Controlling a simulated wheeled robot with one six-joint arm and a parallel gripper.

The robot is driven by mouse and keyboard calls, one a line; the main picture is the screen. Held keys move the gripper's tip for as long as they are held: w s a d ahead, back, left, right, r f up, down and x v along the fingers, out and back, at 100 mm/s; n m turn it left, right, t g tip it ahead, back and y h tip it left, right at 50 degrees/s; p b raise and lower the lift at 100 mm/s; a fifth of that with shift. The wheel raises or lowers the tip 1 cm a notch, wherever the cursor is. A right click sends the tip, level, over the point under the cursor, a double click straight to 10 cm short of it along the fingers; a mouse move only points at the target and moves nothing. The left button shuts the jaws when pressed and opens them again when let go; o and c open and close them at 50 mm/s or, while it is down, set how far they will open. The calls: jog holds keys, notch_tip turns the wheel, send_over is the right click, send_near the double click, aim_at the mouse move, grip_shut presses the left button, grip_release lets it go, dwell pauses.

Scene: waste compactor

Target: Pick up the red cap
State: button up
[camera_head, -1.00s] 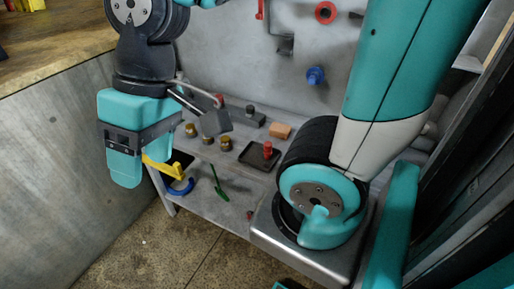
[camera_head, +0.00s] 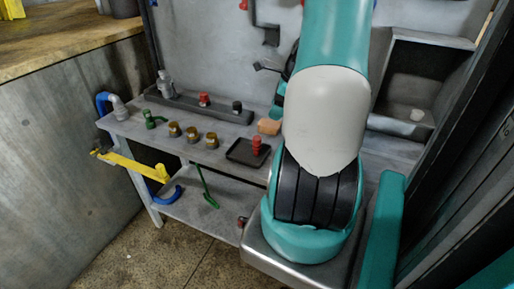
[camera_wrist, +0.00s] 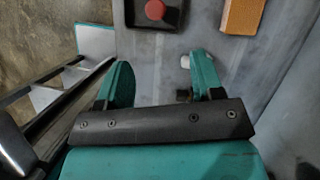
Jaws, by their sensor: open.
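A red cap-like piece (camera_head: 256,146) stands in a small black tray (camera_head: 236,155) on the grey bench in the head view. Its round red top (camera_wrist: 155,9) shows at the top edge of the wrist view. Another red piece (camera_head: 204,100) sits on the dark ledge at the back of the bench; I cannot tell for sure which one is the red cap. My gripper (camera_wrist: 160,80) is open and empty in the wrist view, its fingers apart and pointing toward the tray side. In the head view my arm hides most of the gripper.
An orange block (camera_head: 269,127) lies by the tray. Several brass knobs (camera_head: 192,134) stand to its left. A yellow bar (camera_head: 133,164) juts from the bench's front left edge. A green piece (camera_head: 204,187) is on the lower shelf. A wall closes off the back.

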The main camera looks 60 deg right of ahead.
jog(key=p, duration=0.1)
send_near(254, 145)
jog(key=f, duration=0.1)
jog(key=w+f, duration=0.1)
jog(key=f, duration=0.1)
jog(key=w+d+f, duration=0.1)
jog(key=f, duration=0.1)
jog(key=shift+d+f, duration=0.1)
jog(key=shift+f, duration=0.05)
jog(key=shift+a+p+x, duration=0.15)
jog(key=shift+p+x, duration=0.4)
jog(key=shift+x, duration=0.8)
jog(key=shift+a+p+x, duration=0.1)
jog(key=shift+p+x, duration=0.4)
jog(key=shift+x, duration=0.85)
jog(key=shift+c, duration=0.4)
jog(key=c, duration=0.9)
